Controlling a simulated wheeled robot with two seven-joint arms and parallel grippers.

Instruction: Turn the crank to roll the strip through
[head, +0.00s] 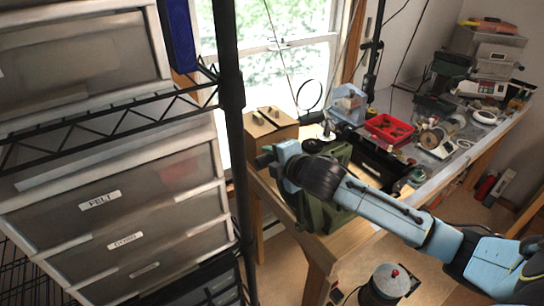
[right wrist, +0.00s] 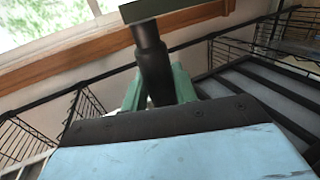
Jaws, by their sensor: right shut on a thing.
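The green rolling mill (head: 322,212) stands at the near left end of the workbench, partly hidden behind my right arm. My right gripper (head: 276,158) is at the mill's left side, at the end of the blue arm. In the right wrist view, its greenish fingers (right wrist: 183,84) are on both sides of a black crank handle (right wrist: 152,62); it is shut on this handle. A dark green bar (right wrist: 175,12) meets the handle's far end. I cannot make out the strip or the rollers. My left gripper is not in view.
A wooden block (head: 270,126) is behind the mill by the window. A red tray (head: 389,128) and a blue bin (head: 349,104) are farther along the bench. A black shelf post (head: 236,150) and drawers (head: 115,205) stand close on the left.

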